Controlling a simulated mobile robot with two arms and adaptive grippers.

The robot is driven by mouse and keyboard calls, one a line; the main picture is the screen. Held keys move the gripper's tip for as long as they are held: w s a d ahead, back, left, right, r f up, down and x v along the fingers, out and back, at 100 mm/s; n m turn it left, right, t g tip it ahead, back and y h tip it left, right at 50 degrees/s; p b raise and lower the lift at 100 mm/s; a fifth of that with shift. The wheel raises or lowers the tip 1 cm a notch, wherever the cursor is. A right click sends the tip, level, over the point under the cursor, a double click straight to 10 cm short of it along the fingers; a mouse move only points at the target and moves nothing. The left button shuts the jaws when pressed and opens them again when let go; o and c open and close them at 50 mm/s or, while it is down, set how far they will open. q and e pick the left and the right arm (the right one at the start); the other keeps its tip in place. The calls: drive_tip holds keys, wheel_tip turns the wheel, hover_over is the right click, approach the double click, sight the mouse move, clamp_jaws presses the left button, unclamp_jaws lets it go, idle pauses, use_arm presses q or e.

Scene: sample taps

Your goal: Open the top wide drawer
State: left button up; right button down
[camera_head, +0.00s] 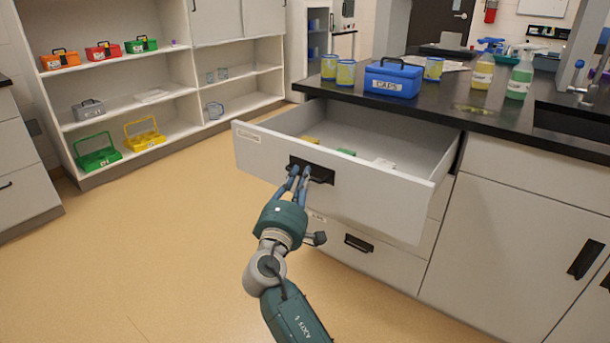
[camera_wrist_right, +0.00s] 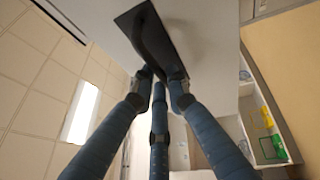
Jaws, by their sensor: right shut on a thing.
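The top wide drawer (camera_head: 395,195) stands pulled well out from the dark-topped counter, its inside showing in the head view. A few small items, yellow, green and white, lie in it. Its black handle (camera_head: 312,170) is on the front panel. My right gripper (camera_head: 300,172) is at the left part of this handle, its blue fingers shut on it. In the right wrist view the fingers (camera_wrist_right: 160,80) meet at the black handle (camera_wrist_right: 148,38). The exact grip behind the handle is hidden. My left gripper is not in view.
A lower drawer with a black handle (camera_head: 358,243) is shut below. On the counter (camera_head: 465,120) stand a blue CAPS box (camera_head: 392,80), yellow-blue cups and spray bottles. Shelves (camera_head: 125,100) with toolboxes stand at the left. The floor (camera_head: 150,240) left of the drawer is clear.

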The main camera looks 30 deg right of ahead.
drive_tip(key=shift+f, duration=0.1)
drive_tip(key=c, duration=1.7)
unclamp_jaws()
drive_tip(key=v, duration=0.7)
drive_tip(key=shift+s+a, duration=0.15)
drive_tip(key=shift+s, duration=0.05)
